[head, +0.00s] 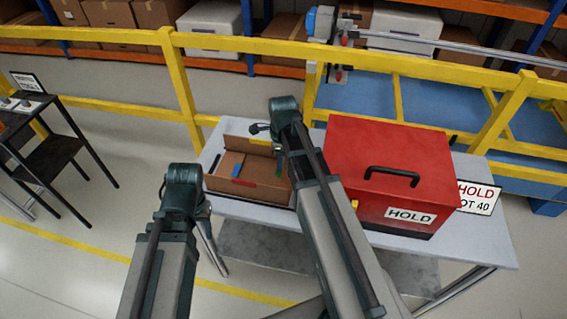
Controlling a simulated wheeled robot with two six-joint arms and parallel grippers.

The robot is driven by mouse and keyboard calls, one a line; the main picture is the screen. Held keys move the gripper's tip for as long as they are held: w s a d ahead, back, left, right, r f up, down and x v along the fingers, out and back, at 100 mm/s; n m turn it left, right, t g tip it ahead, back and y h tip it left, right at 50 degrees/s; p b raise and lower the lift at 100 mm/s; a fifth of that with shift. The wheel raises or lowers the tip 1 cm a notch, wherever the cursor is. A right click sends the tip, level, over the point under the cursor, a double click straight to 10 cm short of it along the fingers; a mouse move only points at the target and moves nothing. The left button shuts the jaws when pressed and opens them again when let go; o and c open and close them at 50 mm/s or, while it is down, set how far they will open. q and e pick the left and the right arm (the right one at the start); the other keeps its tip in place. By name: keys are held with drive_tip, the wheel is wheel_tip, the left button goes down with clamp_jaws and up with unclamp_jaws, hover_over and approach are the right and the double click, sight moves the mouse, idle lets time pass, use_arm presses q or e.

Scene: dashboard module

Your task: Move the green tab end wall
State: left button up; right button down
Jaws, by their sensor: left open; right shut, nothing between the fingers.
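That arm hides most of the green tab end wall. My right gripper (281,152) is over this end, shut and holding nothing; its fingertips are mostly hidden, and I cannot tell if it touches the wall. My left gripper (180,196) is open and empty, left of the table; its fingers are hard to make out. The box also has blue (238,166), red (249,183) and yellow (261,142) tabs.
A red case (400,150) with a HOLD label stands right of the box. A white HOLD sign (479,197) is at its right. A yellow railing (240,45) runs behind the table (490,235). A black stand (62,150) is at far left.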

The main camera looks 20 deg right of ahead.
drive_tip(key=w+a+f+b, duration=0.1)
drive_tip(key=a+f+b, duration=0.1)
drive_tip(key=shift+w+a+f, duration=0.25)
drive_tip(key=shift+w+f, duration=0.05)
drive_tip(key=shift+w, duration=0.1)
drive_tip(key=shift+w+a+f+b, duration=0.25)
drive_tip(key=shift+a+f+b, duration=0.15)
drive_tip(key=shift+f+b, duration=0.25)
drive_tip(key=shift+w+a+f+b, duration=0.2)
drive_tip(key=shift+a+f+b, duration=0.15)
drive_tip(key=shift+f+b, duration=0.3)
drive_tip(key=shift+s+d+r, duration=0.25)
drive_tip(key=shift+s+d, duration=0.2)
drive_tip(key=shift+d, duration=0.15)
